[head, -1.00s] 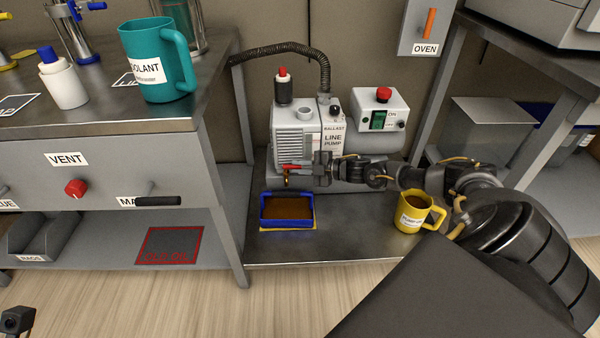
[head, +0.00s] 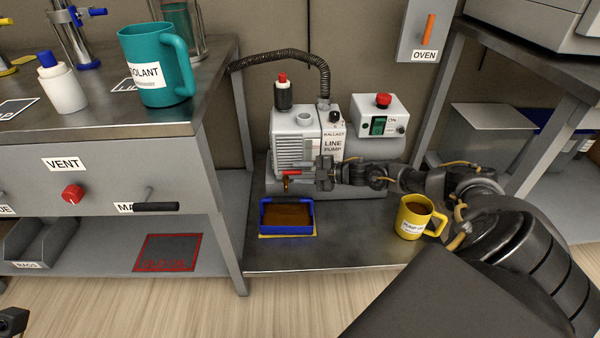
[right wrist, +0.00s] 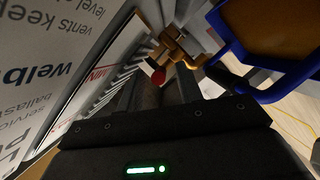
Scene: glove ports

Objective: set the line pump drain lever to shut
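The line pump (head: 297,130) is a pale grey unit on the low metal shelf. Its drain lever (head: 291,172) has a red handle lying about level, pointing right towards my right gripper, on a brass valve at the pump's lower front. The right wrist view shows the lever's red end (right wrist: 158,76) and the brass valve (right wrist: 176,48). My right gripper (head: 306,171) is at the lever's free end, its fingers apart on either side of the red end with a gap between. Contact cannot be told.
A blue tray (head: 264,216) of brown liquid sits below the drain. A yellow mug (head: 402,221) stands right of it, close under my right arm. A grey switch box (head: 365,122) is behind. The left bench's leg (head: 234,255) bounds the shelf; its front is clear.

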